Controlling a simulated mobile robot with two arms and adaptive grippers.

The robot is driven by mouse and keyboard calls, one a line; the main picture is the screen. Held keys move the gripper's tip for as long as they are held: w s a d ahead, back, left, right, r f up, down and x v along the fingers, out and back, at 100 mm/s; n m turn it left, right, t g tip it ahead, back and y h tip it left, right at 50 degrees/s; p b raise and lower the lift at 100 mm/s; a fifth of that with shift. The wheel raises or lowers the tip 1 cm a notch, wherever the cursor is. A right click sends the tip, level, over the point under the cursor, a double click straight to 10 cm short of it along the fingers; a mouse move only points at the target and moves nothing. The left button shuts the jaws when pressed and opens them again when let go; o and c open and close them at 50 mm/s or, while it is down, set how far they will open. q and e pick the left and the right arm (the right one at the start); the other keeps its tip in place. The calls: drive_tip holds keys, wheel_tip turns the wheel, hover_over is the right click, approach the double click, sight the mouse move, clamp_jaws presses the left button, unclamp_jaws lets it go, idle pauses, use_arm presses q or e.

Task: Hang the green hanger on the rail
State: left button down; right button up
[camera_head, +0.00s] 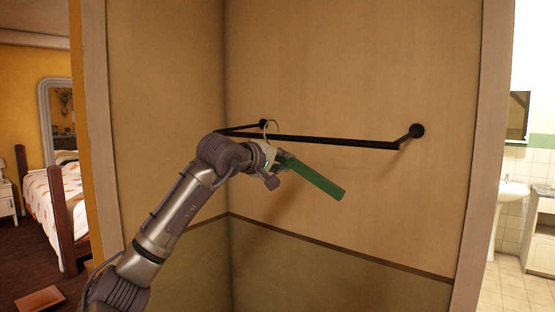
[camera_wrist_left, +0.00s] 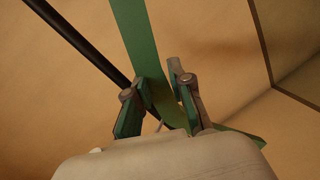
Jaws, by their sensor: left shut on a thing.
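The green hanger (camera_head: 318,178) is in my left gripper (camera_head: 276,167), just in front of and below the rail. Its green bar slants down to the right, and its pale hook (camera_head: 272,124) rises at the rail's height near the left end. I cannot tell whether the hook is over the rail or only in front of it. The black rail (camera_head: 335,141) is fixed to the back wall. In the left wrist view the fingers (camera_wrist_left: 158,100) are closed around the green hanger (camera_wrist_left: 137,40), and the rail (camera_wrist_left: 80,42) runs diagonally at upper left. My right gripper is not in view.
The rail's right wall mount (camera_head: 417,131) and the stretch of rail right of the hanger are clear. The wardrobe's side posts (camera_head: 480,160) frame the opening. A bed (camera_head: 50,200) stands outside at left, and a washbasin (camera_head: 510,192) at right.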

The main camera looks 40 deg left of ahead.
use_arm(q)
drive_tip(key=shift+w+a+f+p, duration=0.15)
drive_tip(key=shift+w+f, duration=0.35)
drive_tip(key=shift+w, duration=0.55)
drive_tip(key=shift+w+a+f+p, duration=0.1)
drive_tip(key=shift+w+f+p, duration=0.1)
drive_tip(key=shift+w+f, duration=0.6)
drive_tip(key=shift+w+a+f+p, duration=0.1)
drive_tip(key=shift+w+f+p, duration=0.15)
drive_tip(key=shift+w, duration=1)
drive_tip(key=c, duration=1)
unclamp_jaws()
drive_tip(key=shift+o, duration=0.2)
drive_tip(key=shift+s, duration=0.15)
drive_tip(key=v, duration=1.1)
drive_tip(key=shift+s, duration=0.35)
